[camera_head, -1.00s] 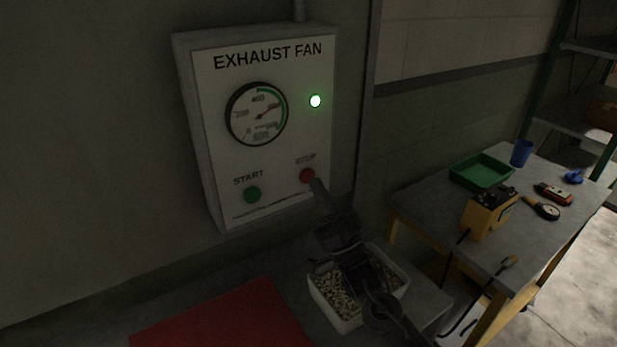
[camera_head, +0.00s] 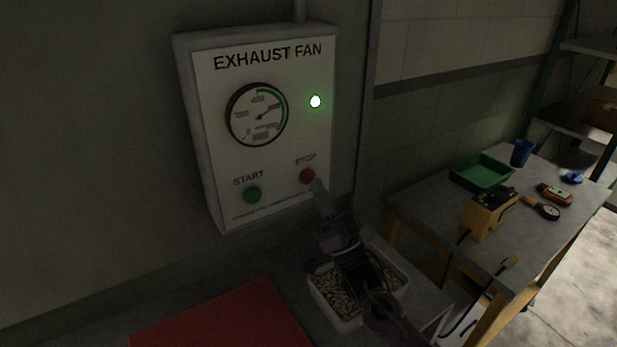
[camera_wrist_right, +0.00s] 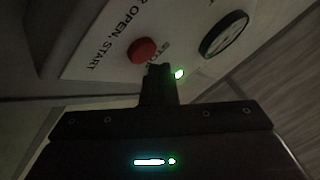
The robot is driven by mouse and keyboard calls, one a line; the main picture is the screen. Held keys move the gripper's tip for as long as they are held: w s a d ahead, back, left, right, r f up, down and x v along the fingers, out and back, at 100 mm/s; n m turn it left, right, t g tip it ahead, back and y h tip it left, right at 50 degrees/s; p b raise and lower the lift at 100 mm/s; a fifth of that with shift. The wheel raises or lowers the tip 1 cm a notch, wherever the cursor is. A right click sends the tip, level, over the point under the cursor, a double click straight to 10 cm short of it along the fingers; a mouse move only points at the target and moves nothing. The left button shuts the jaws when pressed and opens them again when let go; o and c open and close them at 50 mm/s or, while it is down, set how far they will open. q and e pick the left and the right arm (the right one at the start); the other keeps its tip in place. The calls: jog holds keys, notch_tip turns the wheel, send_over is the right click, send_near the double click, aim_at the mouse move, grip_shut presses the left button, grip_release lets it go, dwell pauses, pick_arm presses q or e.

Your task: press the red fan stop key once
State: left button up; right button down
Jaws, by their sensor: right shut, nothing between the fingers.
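The exhaust fan panel (camera_head: 275,140) is fixed to the wall. Its red stop key (camera_head: 307,176) is at the lower right, with the green start key (camera_head: 252,195) to its left. A lamp (camera_head: 315,101) glows green and a round gauge (camera_head: 257,114) is above the keys. My right gripper (camera_head: 319,188) is shut and empty, its tips just below and right of the red key. In the right wrist view the red key (camera_wrist_right: 143,50) is just beyond and left of the shut fingertips (camera_wrist_right: 158,70); I cannot tell whether they touch. My left gripper is not in view.
A white bin of small pale pieces (camera_head: 345,318) stands under my right arm, beside a red mat (camera_head: 225,325). A workbench (camera_head: 415,205) at right carries a green tray (camera_head: 481,171), a yellow device (camera_head: 488,213) and a blue cup (camera_head: 521,153).

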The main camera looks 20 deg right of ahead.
dwell(0.7)
jog(key=shift+w, duration=0.45)
jog(key=shift+w+b, duration=0.35)
jog(key=shift+b, duration=0.05)
dwell(0.4)
jog(key=shift+s, duration=0.2)
jog(key=shift+s+p, duration=0.35)
jog(key=shift+s, duration=0.3)
jog(key=s, duration=0.1)
jog(key=s+p, duration=0.1)
jog(key=s, duration=0.3)
jog(key=shift+d+p, duration=0.35)
